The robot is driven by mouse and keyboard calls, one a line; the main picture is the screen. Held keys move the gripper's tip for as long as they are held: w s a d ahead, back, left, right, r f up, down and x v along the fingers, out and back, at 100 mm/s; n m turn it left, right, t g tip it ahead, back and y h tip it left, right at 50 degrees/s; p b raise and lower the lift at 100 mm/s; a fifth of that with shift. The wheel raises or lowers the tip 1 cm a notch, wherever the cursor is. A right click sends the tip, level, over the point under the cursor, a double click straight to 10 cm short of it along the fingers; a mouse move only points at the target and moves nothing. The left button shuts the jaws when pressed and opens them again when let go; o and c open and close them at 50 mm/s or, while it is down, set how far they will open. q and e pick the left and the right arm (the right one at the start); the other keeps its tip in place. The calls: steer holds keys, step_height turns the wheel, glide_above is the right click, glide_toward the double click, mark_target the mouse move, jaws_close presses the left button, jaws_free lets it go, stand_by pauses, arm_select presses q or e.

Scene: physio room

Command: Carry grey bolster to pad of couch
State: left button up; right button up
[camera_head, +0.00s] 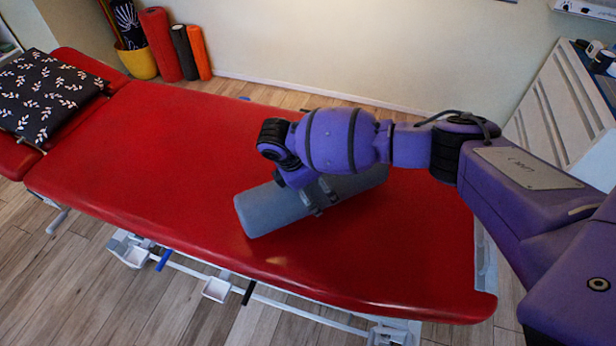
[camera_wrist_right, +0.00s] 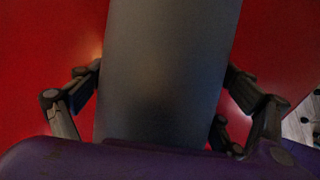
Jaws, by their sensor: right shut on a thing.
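The grey bolster (camera_head: 275,207) is a long cylinder over the right half of the couch's red pad (camera_head: 160,150). It lies slantwise in the head view, its left end nearer to me. In the head view I cannot tell whether it touches the pad or hangs just above it. My right gripper (camera_head: 318,196) is above the bolster's middle with its fingers shut around it. In the right wrist view the bolster (camera_wrist_right: 165,75) fills the middle, with a finger on each side and red pad beyond. The right arm hides part of the bolster. My left gripper does not show.
A black patterned pillow (camera_head: 45,95) lies at the couch's left end. Foam rollers (camera_head: 160,45) and a yellow pot (camera_head: 136,62) stand by the wall. A white slatted cabinet (camera_head: 560,110) with small items on top is at right.

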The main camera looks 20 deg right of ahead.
steer(key=shift+w+f, duration=0.1)
steer(key=shift+f, duration=1.5)
steer(key=shift+f, duration=0.15)
steer(key=o, duration=1.4)
steer(key=shift+o, duration=0.2)
steer(key=v, duration=1.2)
steer(key=shift+p, duration=0.4)
